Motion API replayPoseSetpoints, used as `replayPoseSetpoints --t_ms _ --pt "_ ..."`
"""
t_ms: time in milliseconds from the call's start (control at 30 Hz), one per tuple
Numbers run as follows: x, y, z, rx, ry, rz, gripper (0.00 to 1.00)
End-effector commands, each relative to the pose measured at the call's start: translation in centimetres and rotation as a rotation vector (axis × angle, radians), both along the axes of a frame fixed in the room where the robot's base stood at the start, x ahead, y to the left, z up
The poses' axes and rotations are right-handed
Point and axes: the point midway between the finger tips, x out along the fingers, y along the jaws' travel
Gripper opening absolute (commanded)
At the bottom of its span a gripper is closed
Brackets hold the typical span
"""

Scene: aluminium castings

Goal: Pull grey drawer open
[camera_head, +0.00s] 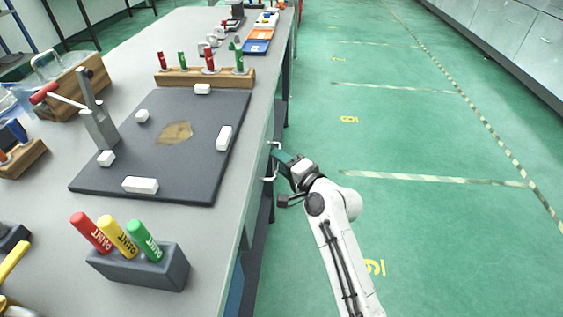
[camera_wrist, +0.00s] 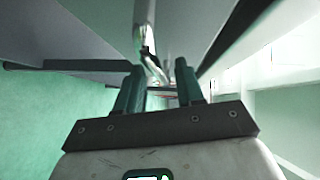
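A metal bar handle (camera_head: 269,179) sticks out from the side of the grey workbench, below the tabletop edge. The drawer front behind it is seen almost edge-on in the head view, and I cannot make out its outline. My gripper (camera_head: 279,155) is at the handle, reaching in from the right. In the wrist view, my gripper (camera_wrist: 160,78) has its two dark green fingers apart. The shiny handle (camera_wrist: 145,35) comes down from the top and runs toward the gap between them. I cannot tell whether either finger touches it.
The workbench top (camera_head: 225,215) bears a dark board (camera_head: 180,110) with white blocks and a lever clamp. A paint marker holder (camera_head: 150,268) stands nearer, a wooden tool rack (camera_head: 205,78) farther. The green floor (camera_head: 440,230) to the right is clear.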

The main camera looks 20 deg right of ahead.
Motion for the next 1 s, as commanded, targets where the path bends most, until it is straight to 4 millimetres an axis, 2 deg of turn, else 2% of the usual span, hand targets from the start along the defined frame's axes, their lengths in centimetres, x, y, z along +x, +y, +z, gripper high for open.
replayPoseSetpoints --t_ms 33,367,867,1000 --pt "-0.01 0.0 -0.01 0.0 0.0 0.0 0.32" --pt "-0.03 -0.02 -0.02 0.0 0.0 0.0 0.01" --pt "-0.08 -0.09 -0.08 0.0 0.001 0.0 0.0" --pt "-0.4 -0.7 -0.15 0.0 0.002 -0.002 0.0"
